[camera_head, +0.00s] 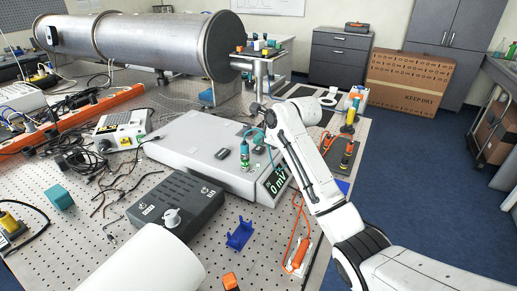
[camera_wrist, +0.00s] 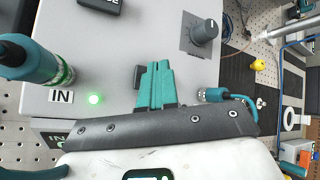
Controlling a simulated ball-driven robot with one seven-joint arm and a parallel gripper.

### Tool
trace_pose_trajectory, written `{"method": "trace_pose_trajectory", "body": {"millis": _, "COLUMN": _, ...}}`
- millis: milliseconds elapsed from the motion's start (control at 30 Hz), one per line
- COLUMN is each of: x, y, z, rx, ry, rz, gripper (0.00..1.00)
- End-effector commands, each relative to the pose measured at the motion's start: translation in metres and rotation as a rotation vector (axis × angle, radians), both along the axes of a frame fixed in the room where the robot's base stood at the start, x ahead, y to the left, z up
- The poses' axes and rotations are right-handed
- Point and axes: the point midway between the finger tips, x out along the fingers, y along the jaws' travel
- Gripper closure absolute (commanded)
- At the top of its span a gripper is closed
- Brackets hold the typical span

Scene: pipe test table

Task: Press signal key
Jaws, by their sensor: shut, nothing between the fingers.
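The pale grey meter box (camera_head: 195,140) lies on the perforated table, with a lit display (camera_head: 277,185) reading 0 mV on its front. A small black block (camera_head: 222,153), possibly the signal key, sits on its top; it also shows cut off at the top edge of the wrist view (camera_wrist: 100,4). My gripper (camera_wrist: 156,66) has teal fingers closed together with nothing between them. It is over the box top, to the right of and apart from the black block. A dark part (camera_wrist: 137,77) shows partly hidden beside the fingers. Contact below the fingertips cannot be seen.
A teal bottle-shaped plug (camera_wrist: 28,60) stands by the IN label (camera_wrist: 61,96) and a lit green lamp (camera_wrist: 95,99). A grey knob (camera_wrist: 206,30) and a teal cable plug (camera_wrist: 218,95) are on the right.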

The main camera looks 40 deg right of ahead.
Motion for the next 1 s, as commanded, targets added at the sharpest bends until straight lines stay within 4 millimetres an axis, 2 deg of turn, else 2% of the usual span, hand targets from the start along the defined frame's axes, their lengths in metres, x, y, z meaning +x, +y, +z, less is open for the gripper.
{"method": "trace_pose_trajectory", "body": {"millis": 1000, "x": 0.0, "y": 0.0, "z": -0.011, "rx": 0.0, "ry": 0.0, "rz": 0.0, "gripper": 1.0}}
